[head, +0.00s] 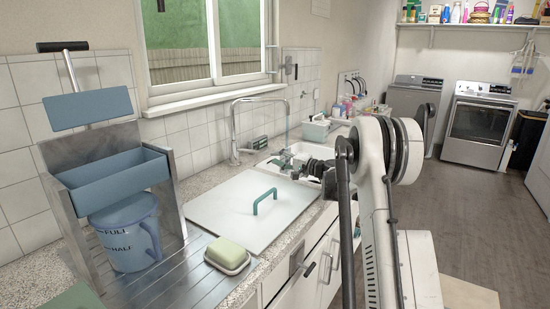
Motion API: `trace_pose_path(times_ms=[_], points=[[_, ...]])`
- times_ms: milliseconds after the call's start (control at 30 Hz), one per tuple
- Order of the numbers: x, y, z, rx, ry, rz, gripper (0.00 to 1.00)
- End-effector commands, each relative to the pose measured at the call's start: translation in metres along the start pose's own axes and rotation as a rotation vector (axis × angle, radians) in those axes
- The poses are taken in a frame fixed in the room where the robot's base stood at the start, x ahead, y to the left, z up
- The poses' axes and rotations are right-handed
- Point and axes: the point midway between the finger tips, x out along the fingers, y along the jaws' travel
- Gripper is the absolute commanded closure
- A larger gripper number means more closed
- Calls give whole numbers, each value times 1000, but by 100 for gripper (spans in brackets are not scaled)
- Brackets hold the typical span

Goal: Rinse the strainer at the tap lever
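The tall curved metal tap (234,125) stands at the counter's back edge, its spout reaching right over the sink (300,149). A thin pale vertical line under the spout looks like running water, but I cannot be sure. A small dark and green fitting (260,142) sits beside the tap's base; I cannot tell whether it is the lever. My gripper (290,168) is low at the sink's near side, right of the white board. Its fingers are small and dark here, and their opening is unclear. I cannot make out a strainer; my arm hides part of the sink area.
A white board (225,213) with a green handle (264,200) covers the counter left of the sink. A soap dish (228,260) lies in front. A metal stand (173,200) with a blue bin and jug (128,238) is left. Bottles (350,108) stand beyond the sink.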

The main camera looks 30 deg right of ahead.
Motion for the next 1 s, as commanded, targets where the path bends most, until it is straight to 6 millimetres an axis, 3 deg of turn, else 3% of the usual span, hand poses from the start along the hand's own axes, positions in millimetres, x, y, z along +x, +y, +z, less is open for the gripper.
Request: trace_pose_path(times_ms=[133, 367, 600, 800, 1000], points=[[5, -21, -3, -126, -30, 60, 100], [10, -73, -10, -597, -189, 259, 100], [-3, -122, -23, -1063, -431, 421, 100], [-14, -141, -29, -1266, -569, 476, 100], [-10, -136, -29, -1307, -599, 484, 100]])
